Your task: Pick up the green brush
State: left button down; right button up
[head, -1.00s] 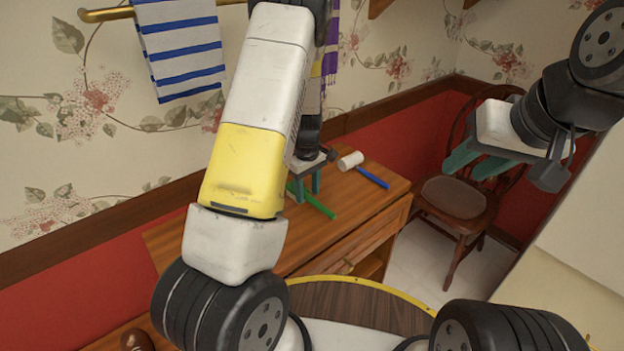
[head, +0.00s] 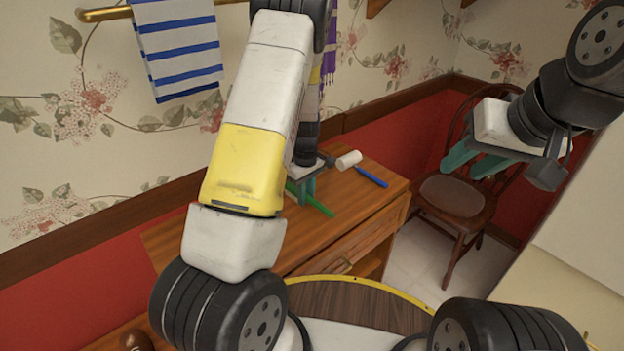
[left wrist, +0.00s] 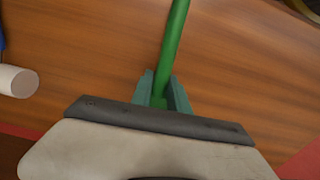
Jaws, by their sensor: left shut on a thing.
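The green brush (head: 318,205) is on the wooden table, and its green handle runs out toward the table's front edge in the head view. In the left wrist view the green handle (left wrist: 174,45) passes up from between my left gripper's fingers (left wrist: 160,92). My left gripper (head: 303,192) is shut on the brush, low over the tabletop. The brush's other end is hidden behind my gripper and arm. My right gripper (head: 472,162) is open and empty, in the air in front of the chair.
The wooden table (head: 345,217) has a drawer in front. A blue-handled tool with a white cylindrical head (head: 371,177) lies right of the brush and also shows in the left wrist view (left wrist: 18,81). A wooden chair (head: 458,196) stands to the right. A striped towel (head: 180,50) hangs at the wall.

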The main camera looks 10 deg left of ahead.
pick_arm(q)
jog(key=shift+r, duration=0.1)
jog(key=shift+r, duration=0.55)
notch_tip(320, 180, up, 2)
jog(key=shift+r, duration=0.1)
jog(key=shift+s+d+r, duration=0.15)
jog(key=shift+s, duration=0.55)
jog(key=s+d, duration=0.1)
jog(key=s, duration=0.3)
jog(key=s+r, duration=0.1)
jog(key=s, duration=0.4)
jog(key=s+d, duration=0.1)
jog(key=s, duration=0.4)
jog(key=shift+s+d+r, duration=0.15)
jog(key=shift+s+d, duration=0.05)
jog(key=shift+d, duration=0.15)
jog(key=c, duration=1.8)
grip_release()
jog(key=shift+w, duration=0.1)
grip_shut()
